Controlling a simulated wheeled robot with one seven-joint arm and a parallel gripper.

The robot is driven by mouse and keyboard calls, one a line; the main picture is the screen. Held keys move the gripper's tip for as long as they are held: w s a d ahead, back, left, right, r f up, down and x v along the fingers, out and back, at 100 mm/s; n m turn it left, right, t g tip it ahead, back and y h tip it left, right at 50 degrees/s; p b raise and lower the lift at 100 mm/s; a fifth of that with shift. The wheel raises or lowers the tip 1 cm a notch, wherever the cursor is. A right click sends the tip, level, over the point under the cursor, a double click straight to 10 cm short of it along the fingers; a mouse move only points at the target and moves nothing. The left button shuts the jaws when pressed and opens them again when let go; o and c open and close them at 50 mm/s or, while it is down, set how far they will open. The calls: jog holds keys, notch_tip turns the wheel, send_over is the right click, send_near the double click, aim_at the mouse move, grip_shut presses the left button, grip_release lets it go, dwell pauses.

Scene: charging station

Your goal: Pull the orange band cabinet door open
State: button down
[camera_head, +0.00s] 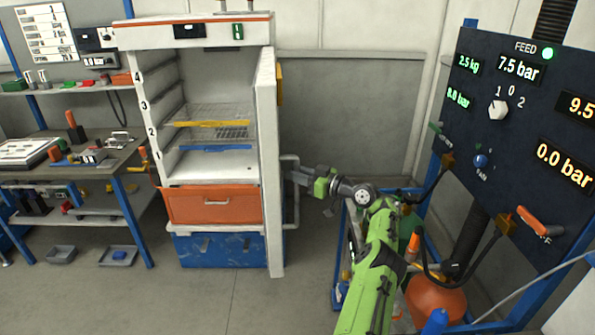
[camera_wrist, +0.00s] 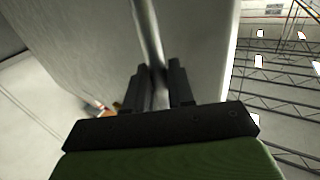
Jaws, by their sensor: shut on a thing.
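The orange band cabinet (camera_head: 195,32) is white with an orange stripe along its top. Its white door (camera_head: 266,150) stands open, swung out towards me on the right side and seen nearly edge-on. The door's grey bar handle (camera_head: 297,212) is on the face turned to the right. My gripper (camera_head: 289,176) is at this handle, to the right of the door. In the wrist view the two black fingers (camera_wrist: 160,82) are shut around the metal handle bar (camera_wrist: 147,28), with the pale door panel (camera_wrist: 85,55) behind. The fingertip contact is partly hidden.
Inside the cabinet are wire shelves (camera_head: 215,118), with an orange drawer (camera_head: 190,206) and a blue box (camera_head: 200,250) below. A dark gauge panel (camera_head: 490,130) on a blue frame stands close on the right. A workbench (camera_head: 75,170) is on the left. Floor in front is clear.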

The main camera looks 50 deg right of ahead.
jog(key=shift+d+r, duration=0.1)
jog(key=shift+r, duration=0.25)
jog(key=c, duration=1.2)
grip_release()
jog(key=shift+w, duration=0.1)
jog(key=shift+c, duration=0.2)
jog(key=shift+o, duration=0.7)
jog(key=shift+w+d+f, duration=0.1)
jog(key=shift+w+f, duration=0.1)
jog(key=shift+f, duration=0.1)
jog(key=s+d, duration=0.1)
jog(key=s, duration=1.4)
jog(key=shift+s+d, duration=0.35)
jog(key=shift+s, duration=0.05)
